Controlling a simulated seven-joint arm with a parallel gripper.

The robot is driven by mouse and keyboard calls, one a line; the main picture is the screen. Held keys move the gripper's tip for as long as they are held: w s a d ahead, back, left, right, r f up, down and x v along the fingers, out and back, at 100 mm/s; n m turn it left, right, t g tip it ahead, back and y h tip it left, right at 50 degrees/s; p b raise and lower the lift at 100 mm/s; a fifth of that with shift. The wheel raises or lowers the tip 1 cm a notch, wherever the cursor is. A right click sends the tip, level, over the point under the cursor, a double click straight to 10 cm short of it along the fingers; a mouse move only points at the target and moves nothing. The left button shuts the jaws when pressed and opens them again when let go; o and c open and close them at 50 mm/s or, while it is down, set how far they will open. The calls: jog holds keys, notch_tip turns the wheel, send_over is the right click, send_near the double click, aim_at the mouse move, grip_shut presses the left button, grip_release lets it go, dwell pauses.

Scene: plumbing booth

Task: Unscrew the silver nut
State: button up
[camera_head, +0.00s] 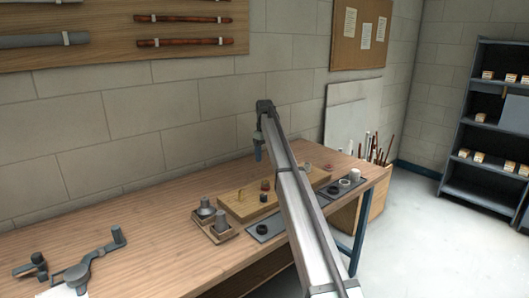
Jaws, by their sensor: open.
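My gripper (258,158) hangs from the end of my arm above the workbench, pointing down and open. Its fingers are small in this view. Nothing shows between them. A wooden board (228,199) lies on the bench below it, with a brass-coloured fitting (240,195) and a reddish fitting (265,185) on it. I cannot make out with certainty which part is the silver nut. My arm crosses in front of the board and hides its middle.
A wooden tray (213,238) holds grey cylindrical parts. Dark mats (262,232) with ring-shaped parts lie along the bench's front. A grey tool (88,264) lies at the left. Bare bench (130,225) separates the tool from the tray. The wall stands close behind.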

aim_at(265, 181)
notch_tip(265, 181, down, 13)
jog(key=shift+r, duration=0.2)
dwell(0.3)
jog(key=shift+c, duration=0.3)
jog(key=c, duration=1.1)
jog(key=n, duration=0.4)
jog(key=shift+s, duration=0.15)
jog(key=n, duration=0.4)
jog(key=shift+s+r+n, duration=0.15)
jog(key=shift+n, duration=0.15)
jog(key=n, duration=0.4)
jog(key=shift+s+n, duration=0.1)
jog(key=shift+n, duration=0.2)
jog(key=n, duration=0.5)
jog(key=shift+s+r, duration=0.1)
jog(key=shift+r, duration=0.05)
